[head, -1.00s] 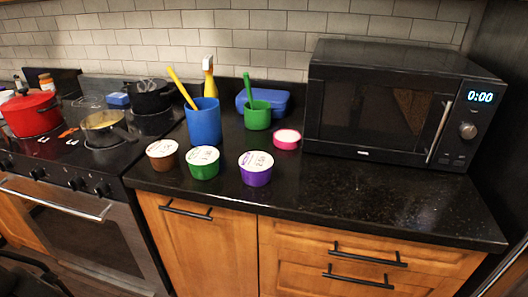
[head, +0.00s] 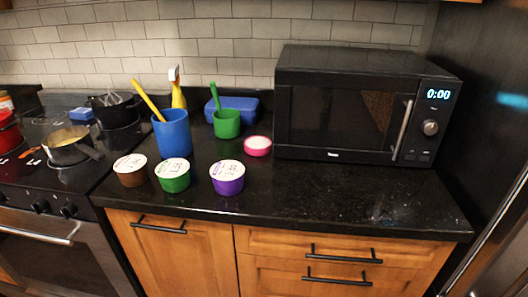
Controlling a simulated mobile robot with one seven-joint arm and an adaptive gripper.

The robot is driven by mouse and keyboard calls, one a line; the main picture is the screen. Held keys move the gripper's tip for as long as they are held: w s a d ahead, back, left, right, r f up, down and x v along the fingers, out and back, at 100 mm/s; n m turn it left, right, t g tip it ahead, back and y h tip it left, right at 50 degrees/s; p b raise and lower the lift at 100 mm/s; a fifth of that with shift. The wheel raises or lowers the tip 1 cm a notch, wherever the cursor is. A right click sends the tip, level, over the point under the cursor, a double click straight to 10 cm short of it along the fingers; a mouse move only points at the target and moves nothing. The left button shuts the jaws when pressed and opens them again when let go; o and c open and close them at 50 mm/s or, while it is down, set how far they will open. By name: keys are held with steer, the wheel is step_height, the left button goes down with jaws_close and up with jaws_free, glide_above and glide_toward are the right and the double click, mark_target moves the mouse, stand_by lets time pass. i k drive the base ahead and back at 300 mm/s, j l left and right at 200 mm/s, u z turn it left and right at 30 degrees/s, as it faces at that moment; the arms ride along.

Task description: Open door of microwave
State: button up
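A black microwave (head: 365,104) stands at the back right of the dark counter, against the tiled wall. Its door (head: 335,115) appears shut. A silver vertical handle (head: 403,130) runs along the door's right side. To the right of the handle, the control panel has a display (head: 438,94) reading 0:00 and a round knob (head: 430,127). My gripper is not visible in the head view.
The counter (head: 350,195) in front of the microwave is clear. To its left are a pink-rimmed tub (head: 258,146), a green cup (head: 227,124), a blue cup (head: 172,134), a blue box (head: 240,104) and lidded tubs (head: 227,178). A dark tall panel (head: 485,110) stands right.

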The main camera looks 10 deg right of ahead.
mark_target(351, 117)
steer(key=l+z, duration=0.35)
steer(key=i+l+z, duration=0.1)
steer(key=l+z, duration=0.25)
steer(key=i+l+z, duration=0.1)
steer(key=l+z, duration=0.25)
steer(key=l, duration=0.1)
